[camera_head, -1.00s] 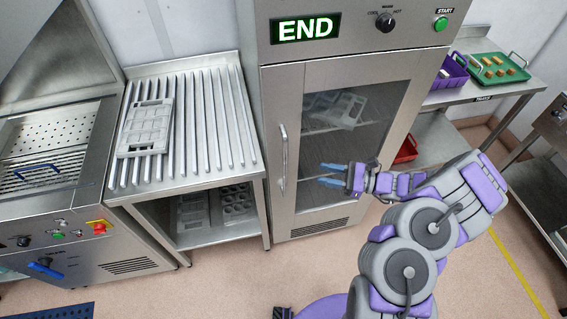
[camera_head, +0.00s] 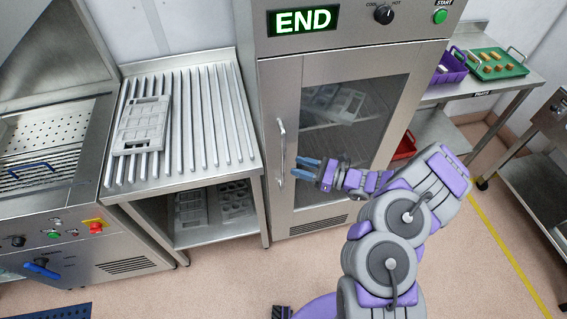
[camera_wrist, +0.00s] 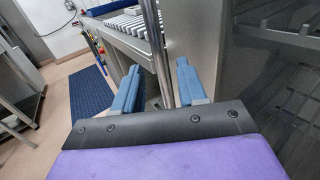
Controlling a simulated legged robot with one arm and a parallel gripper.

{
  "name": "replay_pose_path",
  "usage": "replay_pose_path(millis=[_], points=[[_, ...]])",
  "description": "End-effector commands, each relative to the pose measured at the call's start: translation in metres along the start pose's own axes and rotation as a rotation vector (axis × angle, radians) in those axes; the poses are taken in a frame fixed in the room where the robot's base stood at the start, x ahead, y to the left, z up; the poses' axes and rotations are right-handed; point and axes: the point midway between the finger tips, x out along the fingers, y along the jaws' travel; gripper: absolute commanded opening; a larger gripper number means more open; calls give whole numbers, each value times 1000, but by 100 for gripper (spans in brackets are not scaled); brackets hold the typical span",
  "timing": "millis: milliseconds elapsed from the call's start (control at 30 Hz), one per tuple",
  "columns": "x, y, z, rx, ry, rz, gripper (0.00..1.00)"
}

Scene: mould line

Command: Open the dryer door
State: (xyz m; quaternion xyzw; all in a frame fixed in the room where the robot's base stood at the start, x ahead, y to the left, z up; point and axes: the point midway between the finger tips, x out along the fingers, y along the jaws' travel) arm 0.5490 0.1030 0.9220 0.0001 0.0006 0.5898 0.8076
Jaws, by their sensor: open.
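The dryer (camera_head: 290,225) is a tall steel cabinet with a lit "END" display (camera_head: 302,21). Its door (camera_head: 282,78) is closed and has a dark window (camera_head: 370,110) with pale moulds behind it. A vertical bar handle (camera_head: 282,145) runs along the door's left side. My gripper (camera_head: 302,169) is just right of the handle's lower part, with its blue fingers pointing left and spread apart. In the wrist view the handle (camera_wrist: 158,50) stands upright between the two open fingers (camera_wrist: 158,88), beyond or level with their tips. I cannot tell whether it touches either finger.
A ribbed steel drain table (camera_head: 205,120) with a grey mould (camera_head: 145,122) stands left of the dryer. A purple crate (camera_head: 450,68) and a green tray (camera_head: 495,64) sit on the right-hand table. Open floor lies in front of the dryer.

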Motion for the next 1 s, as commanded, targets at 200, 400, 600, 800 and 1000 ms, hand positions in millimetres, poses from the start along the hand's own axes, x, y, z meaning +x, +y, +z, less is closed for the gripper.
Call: replay_pose_path(millis=[200,400,600,800,1000], points=[[40,1,-1,-1,0,3,41],[59,1,0,-1,-1,3,41],[63,0,1,0,-1,0,41],[63,0,1,0,-1,0,38],[63,0,1,0,0,0,19]])
